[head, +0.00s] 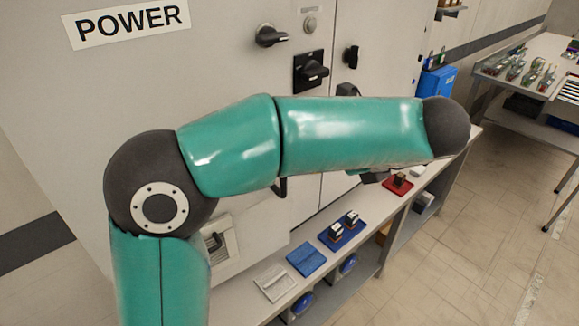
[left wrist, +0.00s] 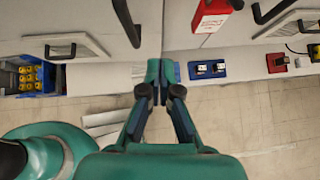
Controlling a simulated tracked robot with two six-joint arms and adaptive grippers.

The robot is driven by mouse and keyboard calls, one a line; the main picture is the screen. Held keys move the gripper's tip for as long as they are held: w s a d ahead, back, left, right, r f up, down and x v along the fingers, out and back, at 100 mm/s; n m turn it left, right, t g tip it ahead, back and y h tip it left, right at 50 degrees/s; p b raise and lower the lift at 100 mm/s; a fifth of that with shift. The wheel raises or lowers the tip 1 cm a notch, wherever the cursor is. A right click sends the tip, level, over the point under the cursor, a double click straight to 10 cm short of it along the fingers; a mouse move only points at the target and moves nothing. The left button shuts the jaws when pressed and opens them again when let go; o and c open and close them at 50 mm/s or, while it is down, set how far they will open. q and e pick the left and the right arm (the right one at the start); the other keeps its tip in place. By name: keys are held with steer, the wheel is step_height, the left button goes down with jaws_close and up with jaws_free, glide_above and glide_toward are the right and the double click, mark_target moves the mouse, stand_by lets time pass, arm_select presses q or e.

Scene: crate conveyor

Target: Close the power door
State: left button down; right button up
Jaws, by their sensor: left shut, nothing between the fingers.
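In the head view a large pale cabinet front (head: 60,110) carries a POWER sign (head: 127,22). A black rotary handle (head: 310,71) and a dark knob (head: 270,36) are at its upper right. My green left arm crosses in front and hides much of it, so I cannot tell how far the door stands open. In the left wrist view my left gripper (left wrist: 162,82) is shut and empty, its fingertips close together. A dark bar handle (left wrist: 126,22) on a pale panel is up and left of the fingertips, apart from them. My right gripper is not in view.
A pale ledge holds a blue pad (head: 307,259), a blue tray (head: 344,231) with black-and-white parts and a red base (head: 398,185). A blue crate (left wrist: 27,75) of yellow items is at left. A bench (head: 540,65) stands far right. The tiled floor between is clear.

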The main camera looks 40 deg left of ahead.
arm_select(q)
steer(key=p+x, duration=0.1)
steer(key=x, duration=0.5)
steer(key=a+r+p+x, duration=0.1)
steer(key=x, duration=0.5)
steer(key=shift+s+a+r+n+p, duration=0.15)
steer(key=shift+s+a+n+p, duration=0.15)
steer(key=shift+a, duration=0.2)
steer(key=shift+w, duration=0.15)
